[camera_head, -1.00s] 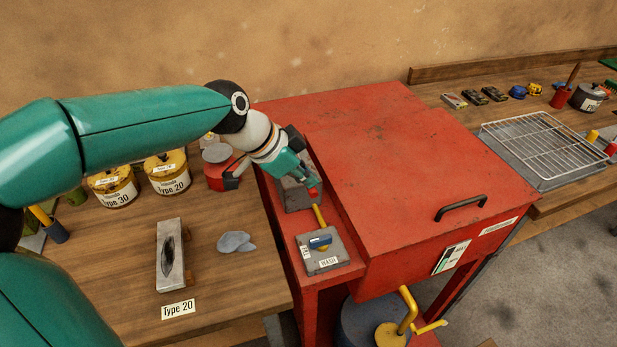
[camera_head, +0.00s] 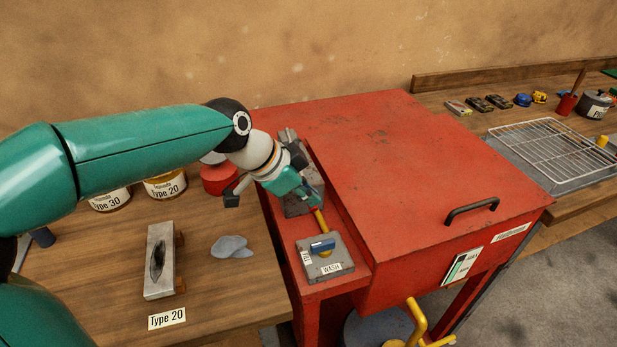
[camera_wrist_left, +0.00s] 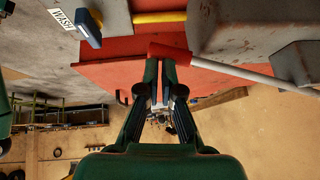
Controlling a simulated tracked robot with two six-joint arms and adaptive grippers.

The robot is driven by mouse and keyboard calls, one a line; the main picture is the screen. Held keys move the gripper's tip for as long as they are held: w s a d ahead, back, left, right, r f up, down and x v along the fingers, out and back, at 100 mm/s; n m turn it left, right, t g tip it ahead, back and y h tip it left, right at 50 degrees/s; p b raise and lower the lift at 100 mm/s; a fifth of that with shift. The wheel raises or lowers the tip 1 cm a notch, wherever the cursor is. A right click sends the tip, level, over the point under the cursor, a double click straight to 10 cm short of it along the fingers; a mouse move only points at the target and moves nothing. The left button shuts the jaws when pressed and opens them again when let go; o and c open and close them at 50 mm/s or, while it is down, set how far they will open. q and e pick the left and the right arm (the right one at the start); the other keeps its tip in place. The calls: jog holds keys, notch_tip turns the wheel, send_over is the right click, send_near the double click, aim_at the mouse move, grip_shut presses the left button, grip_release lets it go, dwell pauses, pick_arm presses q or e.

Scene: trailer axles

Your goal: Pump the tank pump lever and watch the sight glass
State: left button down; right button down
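The red tank (camera_head: 385,190) stands in the middle of the head view, with a grey pump block (camera_head: 290,140) on its left ledge. In the left wrist view the pump lever is a grey rod (camera_wrist_left: 255,77) with a red grip (camera_wrist_left: 170,51). My left gripper (camera_head: 317,200) is over the ledge; in the wrist view its fingertips (camera_wrist_left: 161,62) are almost together, right at the red grip, not visibly around it. Contact is unclear. A white plate (camera_head: 462,266) with dark and green marks is on the tank front; it may be the sight glass. My right gripper is not in view.
A blue-handled valve (camera_head: 322,245) labelled WASH sits on the ledge, with a yellow pipe (camera_head: 320,219) behind it. On the left bench are a metal block (camera_head: 160,260), a grey rag (camera_head: 231,247) and tins (camera_head: 165,186). A wire rack (camera_head: 555,148) is at right.

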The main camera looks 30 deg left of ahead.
pick_arm(q)
jog(key=s+r+p, duration=0.1)
jog(key=s+r, duration=0.5)
jog(key=r, duration=0.5)
jog(key=shift+s+r+p, duration=0.15)
jog(key=shift+r+p, duration=0.05)
jog(key=shift+p, duration=0.2)
